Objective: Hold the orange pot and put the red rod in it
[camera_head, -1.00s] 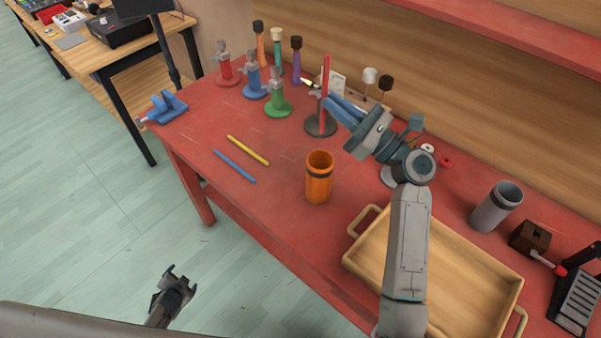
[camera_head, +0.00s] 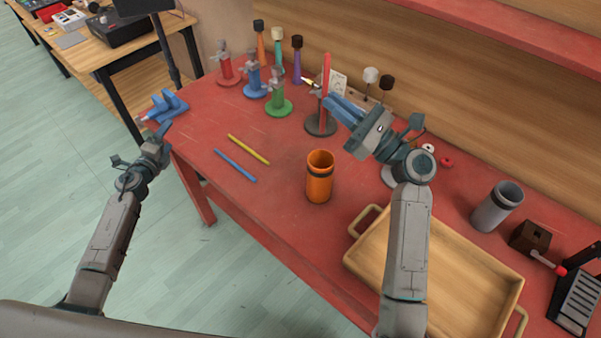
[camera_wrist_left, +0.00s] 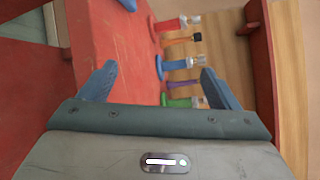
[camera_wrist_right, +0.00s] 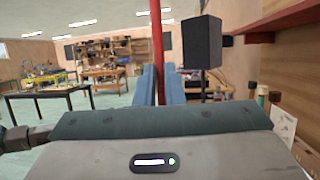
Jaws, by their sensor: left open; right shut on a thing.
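The orange pot (camera_head: 319,188), with a dark band near its rim, stands upright on the red table, open at the top. My right gripper (camera_head: 328,97) is shut on the red rod (camera_head: 326,70), which is upright above a dark round stand base (camera_head: 318,127). The right wrist view shows the rod (camera_wrist_right: 157,45) between the fingers; its lower part is hidden. I cannot tell whether the stand still bears it. My left gripper (camera_head: 165,133) is near the table's left edge, away from the pot. Its fingers are apart and empty in the left wrist view (camera_wrist_left: 155,85).
A yellow stick (camera_head: 248,149) and a blue stick (camera_head: 234,166) lie left of the pot. A wooden tray (camera_head: 350,262) and a grey cup (camera_head: 497,207) are to its right. Red (camera_head: 228,72), blue (camera_head: 254,85) and green (camera_head: 277,100) stands are at the back.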

